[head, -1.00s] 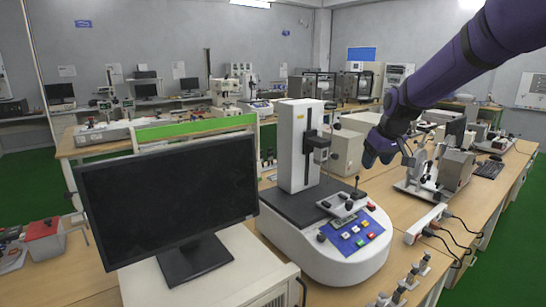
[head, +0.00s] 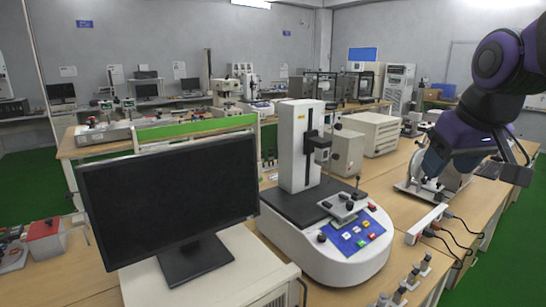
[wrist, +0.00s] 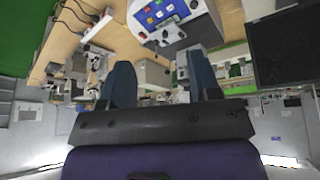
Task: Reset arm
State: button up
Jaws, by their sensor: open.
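My arm comes in from the upper right of the head view, over the right side of the bench. My gripper (head: 431,164) points down and left there, partly in front of a white-based instrument (head: 412,188). In the wrist view the two dark blue fingers of my gripper (wrist: 161,76) stand wide apart. Nothing is held between them.
A white tester with a blue control panel (head: 350,240) stands mid-bench, left of my gripper. A black monitor (head: 170,200) stands at the front left. A white power strip (head: 427,223) with black cables lies below my gripper. Green floor (head: 500,235) shows at the right.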

jog(key=s+f+m, duration=0.1)
jog(key=s+f, duration=0.1)
jog(key=s, duration=1.1)
jog(key=shift+d+f, duration=0.3)
jog(key=shift+d, duration=0.1)
